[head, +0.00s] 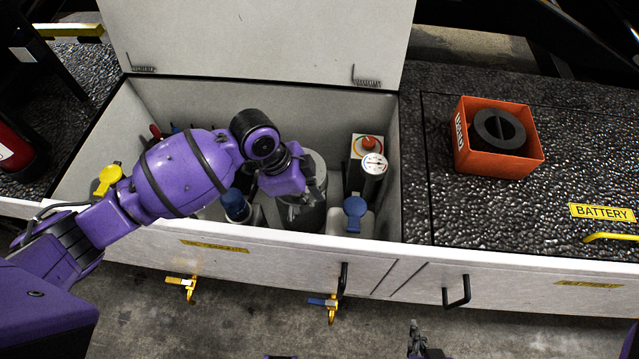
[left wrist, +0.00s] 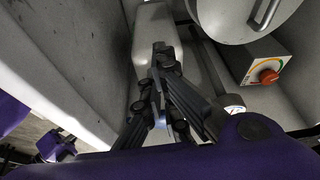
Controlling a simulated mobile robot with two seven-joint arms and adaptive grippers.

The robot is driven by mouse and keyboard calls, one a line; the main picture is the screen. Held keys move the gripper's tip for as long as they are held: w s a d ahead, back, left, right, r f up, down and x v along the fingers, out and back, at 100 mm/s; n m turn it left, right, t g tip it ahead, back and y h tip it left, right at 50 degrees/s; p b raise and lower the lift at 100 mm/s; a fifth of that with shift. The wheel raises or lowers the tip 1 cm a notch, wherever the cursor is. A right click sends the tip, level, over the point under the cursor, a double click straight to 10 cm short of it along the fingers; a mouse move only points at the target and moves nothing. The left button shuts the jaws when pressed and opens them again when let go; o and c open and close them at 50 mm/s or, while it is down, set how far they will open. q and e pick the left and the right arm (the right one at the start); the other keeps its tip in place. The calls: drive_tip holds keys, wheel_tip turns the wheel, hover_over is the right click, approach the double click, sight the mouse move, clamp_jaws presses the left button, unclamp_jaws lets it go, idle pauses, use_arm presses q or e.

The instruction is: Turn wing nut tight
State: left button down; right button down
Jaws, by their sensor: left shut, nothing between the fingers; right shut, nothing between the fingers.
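I cannot tell for sure which part is the wing nut. Two fittings hang on the front of the open bin: a yellow one (head: 188,285) and a yellow one with a blue bar (head: 326,303). Wing-shaped caps also show, a blue one (head: 355,207) and a yellow one (head: 107,178). My left gripper (head: 317,190) is inside the bin, beside the grey canister (head: 302,215). In the left wrist view its fingers (left wrist: 162,65) are shut and empty, above a pale container (left wrist: 155,28). My right gripper (head: 416,340) shows at the bottom edge, shut and empty, clear of the fittings.
The bin's lid (head: 250,40) stands open behind. A box with a red knob (head: 369,143) and a gauge (head: 373,164) are at the bin's right. An orange box (head: 500,165) sits on the black top. Black handles (head: 456,292) stick out in front. The floor is clear.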

sight(292, 217)
use_arm(q)
wheel_tip(292, 217, down, 9)
drive_tip(key=shift+s+a, duration=0.2)
drive_tip(key=shift+a, duration=0.25)
use_arm(e)
drive_tip(key=shift+s, duration=0.1)
